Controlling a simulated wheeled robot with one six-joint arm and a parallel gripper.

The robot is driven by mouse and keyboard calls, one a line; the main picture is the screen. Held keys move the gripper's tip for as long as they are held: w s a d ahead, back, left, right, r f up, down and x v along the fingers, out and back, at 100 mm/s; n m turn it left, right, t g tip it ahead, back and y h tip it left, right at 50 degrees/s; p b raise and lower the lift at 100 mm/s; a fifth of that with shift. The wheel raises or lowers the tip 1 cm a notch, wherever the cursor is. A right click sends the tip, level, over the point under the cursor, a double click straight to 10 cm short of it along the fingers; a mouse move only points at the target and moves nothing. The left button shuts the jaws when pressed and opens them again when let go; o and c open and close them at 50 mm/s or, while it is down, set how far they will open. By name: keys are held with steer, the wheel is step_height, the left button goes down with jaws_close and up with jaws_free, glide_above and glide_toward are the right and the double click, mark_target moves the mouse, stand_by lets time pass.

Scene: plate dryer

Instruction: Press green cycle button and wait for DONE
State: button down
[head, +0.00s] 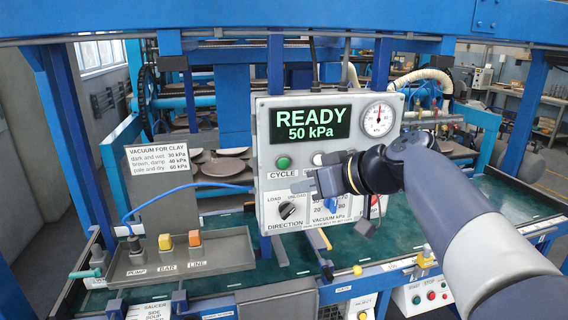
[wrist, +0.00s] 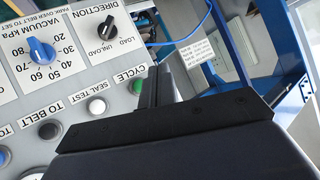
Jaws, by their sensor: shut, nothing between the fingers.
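The green CYCLE button (head: 283,162) is on the front of the grey control panel (head: 263,240), above its CYCLE label. The display (head: 311,123) reads READY and 50 kPa in green. My gripper (head: 302,186) is shut and empty, in front of the panel, a little below and right of the button in the head view. In the wrist view the green button (wrist: 137,87) shows close beside the left edge of my shut fingers (wrist: 156,82), partly hidden by them. I see no clear contact with it.
A DIRECTION knob (head: 287,210) sits below the button. The blue vacuum dial (wrist: 42,50) and white SEAL TEST button (wrist: 97,106) are nearby on the panel. A pressure gauge (head: 378,118) is at its upper right.

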mark_target(283, 163)
steer(key=shift+w+a+p, duration=0.4)
steer(key=shift+w+p, duration=0.05)
steer(key=shift+w, duration=0.85)
steer(key=shift+w+a+p, duration=0.35)
steer(key=shift+w+p, duration=0.15)
steer(key=shift+w, duration=0.8)
steer(key=shift+w+a+p, duration=0.4)
steer(key=shift+w+p, duration=0.05)
steer(key=shift+w, duration=0.85)
steer(key=shift+w, duration=0.1)
steer(key=shift+w+a, duration=0.1)
steer(key=shift+w, duration=0.2)
steer(key=shift+w+a, duration=0.15)
steer(key=shift+w, duration=0.25)
steer(key=shift+s+b, duration=0.1)
steer(key=shift+b, duration=0.2)
steer(key=shift+s+d+f+b, duration=0.1)
steer(key=shift+s+d+b, duration=0.1)
steer(key=shift+s+b, duration=0.2)
steer(key=shift+s, duration=0.35)
